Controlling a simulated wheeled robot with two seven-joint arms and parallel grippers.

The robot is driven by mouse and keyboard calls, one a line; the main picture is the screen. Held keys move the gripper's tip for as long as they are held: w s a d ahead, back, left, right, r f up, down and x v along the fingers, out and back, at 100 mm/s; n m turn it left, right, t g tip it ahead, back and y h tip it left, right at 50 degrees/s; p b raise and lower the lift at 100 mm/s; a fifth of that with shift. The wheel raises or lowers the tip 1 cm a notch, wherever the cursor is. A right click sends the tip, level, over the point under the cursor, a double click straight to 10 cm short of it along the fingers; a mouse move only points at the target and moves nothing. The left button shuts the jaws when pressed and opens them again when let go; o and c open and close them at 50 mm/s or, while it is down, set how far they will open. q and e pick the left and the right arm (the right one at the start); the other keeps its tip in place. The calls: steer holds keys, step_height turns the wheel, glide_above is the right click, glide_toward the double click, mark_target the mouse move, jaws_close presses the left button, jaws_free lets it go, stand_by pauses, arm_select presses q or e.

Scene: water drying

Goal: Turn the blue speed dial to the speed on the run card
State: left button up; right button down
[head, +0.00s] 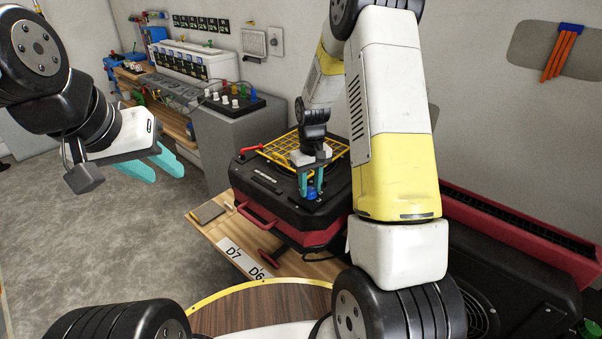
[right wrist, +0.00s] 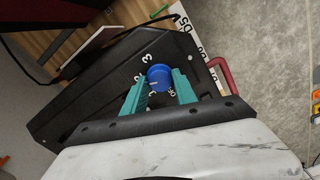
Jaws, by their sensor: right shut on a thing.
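The blue speed dial (head: 312,195) is on the front of the black top of a red-and-black machine (head: 262,194). My right gripper (head: 311,185) is over it with teal fingers on either side. In the right wrist view the dial (right wrist: 160,77) sits between the tips of my right gripper (right wrist: 160,88), which is shut on it. White numerals ring the dial; a 3 and a 2 can be made out, others are partly covered. The dial's exact setting cannot be read. My left gripper (head: 163,166) hangs empty at the left, its teal fingers apart. I cannot make out a run card.
A yellow grid (head: 290,150) lies on the machine's top. A small flat board (head: 208,211) and a D'7 label (head: 236,256) are on the wooden table before it. A grey cabinet (head: 240,140) with a switch panel stands behind. The floor at left is clear.

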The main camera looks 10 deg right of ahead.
mark_target(310, 189)
steer(key=shift+w+m, duration=0.1)
steer(key=shift+m, duration=0.6)
steer(key=c, duration=1)
jaws_free()
steer(key=shift+r, duration=0.1)
step_height(310, 189, up, 8)
steer(key=shift+f, duration=0.2)
